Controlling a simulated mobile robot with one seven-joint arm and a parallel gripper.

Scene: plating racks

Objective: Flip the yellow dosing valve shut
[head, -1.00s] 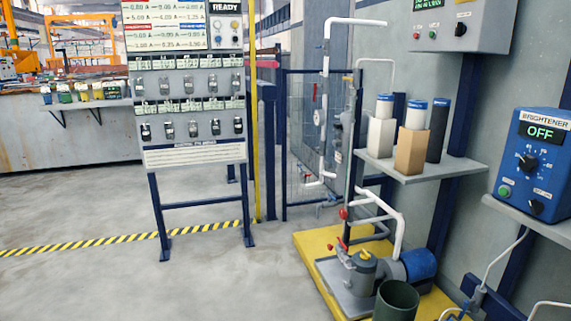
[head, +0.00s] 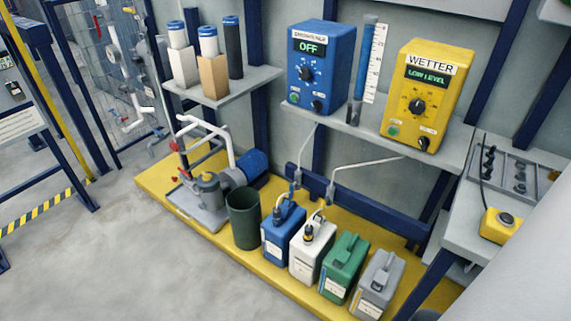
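I cannot make out a yellow dosing valve for certain. A yellow dosing box (head: 428,95) labelled WETTER, reading LOW LEVEL, is on the wall shelf right of centre, with a black knob and a green button. A blue dosing box (head: 320,68) reading OFF stands left of it. A small yellow part (head: 127,10) shows on the pipework at the upper left, too small to identify. A pump unit (head: 212,190) with white pipes and small red handles stands on the yellow platform. My gripper is not in view; a pale smooth surface at the lower right may be my arm.
Blue, white, green and grey jugs (head: 345,265) and a dark green bin (head: 243,218) line the yellow platform (head: 155,180). A shelf (head: 225,90) holds filter cartridges. A bench (head: 480,215) with a yellow control box (head: 502,225) is at right. The grey floor at lower left is clear.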

